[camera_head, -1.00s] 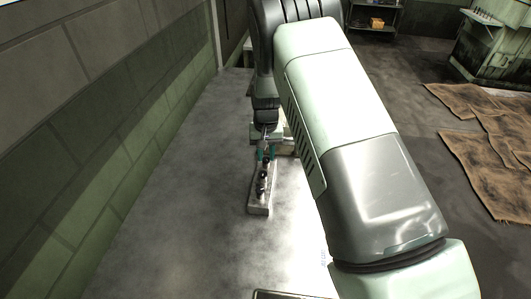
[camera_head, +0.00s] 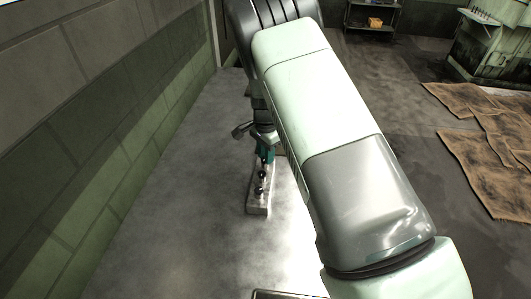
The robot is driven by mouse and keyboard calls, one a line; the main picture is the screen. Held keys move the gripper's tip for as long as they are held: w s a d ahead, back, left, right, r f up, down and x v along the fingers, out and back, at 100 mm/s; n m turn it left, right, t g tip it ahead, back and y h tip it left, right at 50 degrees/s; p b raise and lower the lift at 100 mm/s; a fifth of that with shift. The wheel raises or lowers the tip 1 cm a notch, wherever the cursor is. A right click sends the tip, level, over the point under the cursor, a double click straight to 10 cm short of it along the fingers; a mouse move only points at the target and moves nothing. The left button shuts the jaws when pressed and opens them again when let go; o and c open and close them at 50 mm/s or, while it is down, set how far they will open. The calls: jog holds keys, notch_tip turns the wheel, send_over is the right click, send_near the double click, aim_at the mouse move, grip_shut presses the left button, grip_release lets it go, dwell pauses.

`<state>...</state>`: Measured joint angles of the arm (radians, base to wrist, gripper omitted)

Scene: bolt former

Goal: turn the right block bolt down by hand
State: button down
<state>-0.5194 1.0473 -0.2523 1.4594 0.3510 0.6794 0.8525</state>
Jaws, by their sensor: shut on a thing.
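A narrow pale block (camera_head: 258,209) lies on the grey bench, pointing away from me. Dark round-headed bolts (camera_head: 260,175) stand in a row along it. My gripper (camera_head: 266,157) points down over the block's far end, with teal fingertips close together. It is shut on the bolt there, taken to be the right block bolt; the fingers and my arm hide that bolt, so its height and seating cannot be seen. The nearer bolts are clear of the fingers.
The bench (camera_head: 190,200) is bare to the left of the block, up to a green and grey block wall (camera_head: 90,140). A dark-rimmed tray edge (camera_head: 280,294) shows at the bottom. My arm covers the bench to the right.

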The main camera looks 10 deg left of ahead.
jog(key=shift+r+m, duration=0.1)
jog(key=shift+m, duration=1.7)
jog(key=c, duration=0.9)
grip_release()
notch_tip(320, 180, up, 11)
jog(key=shift+f, duration=0.15)
